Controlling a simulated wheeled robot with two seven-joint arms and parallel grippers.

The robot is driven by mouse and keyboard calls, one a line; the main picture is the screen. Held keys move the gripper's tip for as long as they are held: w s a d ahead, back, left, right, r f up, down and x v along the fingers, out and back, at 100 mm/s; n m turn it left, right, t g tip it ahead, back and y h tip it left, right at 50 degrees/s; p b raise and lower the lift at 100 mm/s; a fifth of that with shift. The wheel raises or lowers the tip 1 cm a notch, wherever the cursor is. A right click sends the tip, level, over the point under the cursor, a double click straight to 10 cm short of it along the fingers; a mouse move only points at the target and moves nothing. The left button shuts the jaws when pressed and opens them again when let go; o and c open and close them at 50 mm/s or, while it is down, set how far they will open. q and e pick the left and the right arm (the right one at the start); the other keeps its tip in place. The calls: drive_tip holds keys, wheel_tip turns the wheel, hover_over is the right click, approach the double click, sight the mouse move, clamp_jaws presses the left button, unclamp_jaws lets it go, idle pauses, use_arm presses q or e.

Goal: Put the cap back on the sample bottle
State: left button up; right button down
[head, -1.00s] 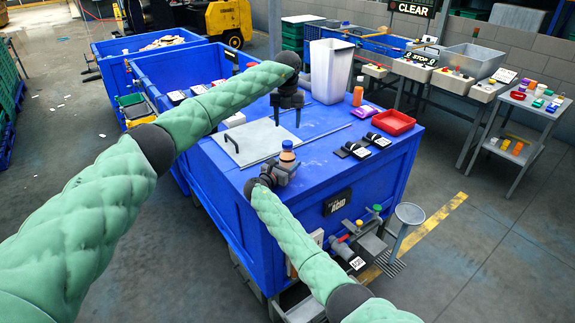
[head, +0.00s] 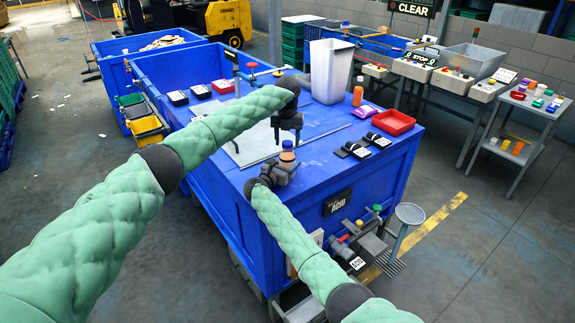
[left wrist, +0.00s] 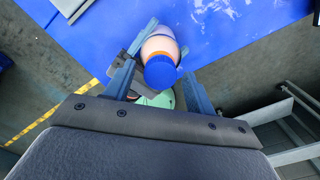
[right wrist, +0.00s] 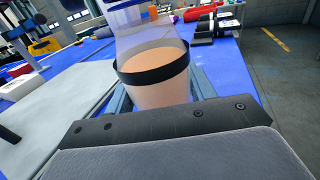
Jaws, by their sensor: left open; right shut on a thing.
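The sample bottle (head: 287,157) stands upright at the blue bench's near edge, with orange-tan contents and a dark band in the right wrist view (right wrist: 152,75). A blue cap (left wrist: 160,72) sits on its top; I cannot tell whether it is screwed tight. My right gripper (head: 276,174) is shut on the bottle's body. My left gripper (head: 289,138) is open and empty, pointing down just above the bottle. In the left wrist view its fingers (left wrist: 160,85) stand either side of the cap, apart from it.
The blue bench (head: 340,165) carries a grey plate (head: 250,145), a red tray (head: 393,123), a tall white bin (head: 330,70), an orange bottle (head: 358,92) and small black labelled pieces (head: 378,140). Bare surface lies right of the sample bottle.

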use_arm(q)
drive_tip(key=c, duration=1)
drive_tip(key=o, duration=1.1)
drive_tip(key=shift+c, duration=0.2)
drive_tip(key=shift+r, duration=2.25)
drive_tip(key=shift+c, duration=0.3)
